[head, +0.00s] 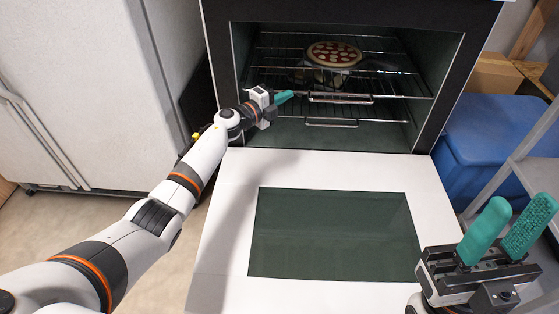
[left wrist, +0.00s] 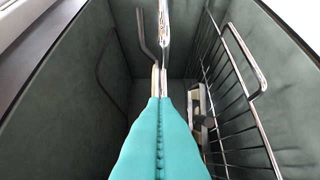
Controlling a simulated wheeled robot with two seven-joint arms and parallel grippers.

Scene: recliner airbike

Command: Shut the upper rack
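The oven's upper rack (head: 390,84) is a wire shelf with a raised handle bar (head: 340,98) at its front. A lower rack with its own handle (head: 331,123) shows beneath it. My left gripper (head: 285,97) is at the oven opening, by the left part of the upper rack's front edge; its teal fingers look pressed together in the left wrist view (left wrist: 160,105). There, a metal bar (left wrist: 164,25) stands straight ahead of the fingertips, seen nearly edge-on; I cannot tell whether they touch. My right gripper (head: 510,228) is open and empty at the lower right.
A pizza (head: 333,54) sits inside the oven toward the back. The oven door (head: 225,230) is folded down flat in front, with a dark glass panel. A white fridge (head: 70,90) stands at left. A blue bin (head: 490,135) and a metal shelf frame stand at right.

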